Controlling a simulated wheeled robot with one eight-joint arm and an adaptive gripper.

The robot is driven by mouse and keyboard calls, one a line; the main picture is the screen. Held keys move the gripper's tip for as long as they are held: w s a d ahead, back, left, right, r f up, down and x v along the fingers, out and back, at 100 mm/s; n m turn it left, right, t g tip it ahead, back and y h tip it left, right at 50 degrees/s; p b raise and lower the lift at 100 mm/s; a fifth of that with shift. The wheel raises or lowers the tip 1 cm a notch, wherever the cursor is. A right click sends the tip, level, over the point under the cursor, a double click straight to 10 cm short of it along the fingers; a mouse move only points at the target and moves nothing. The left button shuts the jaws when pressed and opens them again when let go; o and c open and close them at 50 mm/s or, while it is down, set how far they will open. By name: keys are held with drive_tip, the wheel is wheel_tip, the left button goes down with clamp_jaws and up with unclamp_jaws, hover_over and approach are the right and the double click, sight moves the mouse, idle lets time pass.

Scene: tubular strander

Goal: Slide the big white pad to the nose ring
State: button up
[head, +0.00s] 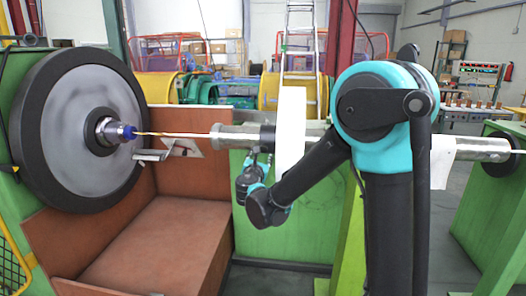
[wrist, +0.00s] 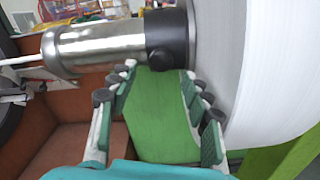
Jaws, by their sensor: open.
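The big white pad (head: 291,130) is a thick upright disc around the horizontal metal shaft, partly hidden by my arm in the head view. In the wrist view it fills the right side (wrist: 272,70). A dark collar (head: 267,137), seemingly the nose ring, sits on the shaft just left of the pad; it also shows in the wrist view (wrist: 168,38). I cannot tell if pad and collar touch. My gripper (wrist: 158,85) is open and empty, below the shaft and collar, left of the pad's face; it is small in the head view (head: 262,160).
A large grey-and-black wheel (head: 85,130) with a blue-tipped hub stands at left. A thin rod runs from it to the shaft's bright nose (head: 228,137). A brown trough (head: 165,240) lies below. A white sleeve (head: 442,160) sits on the shaft at right. Green frames (head: 497,225) flank the shaft.

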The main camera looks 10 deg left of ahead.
sight(263, 151)
drive_tip(key=w, duration=0.6)
drive_tip(key=shift+w+d, duration=0.15)
drive_tip(key=shift+w, duration=0.2)
drive_tip(key=shift+c, duration=0.6)
clamp_jaws()
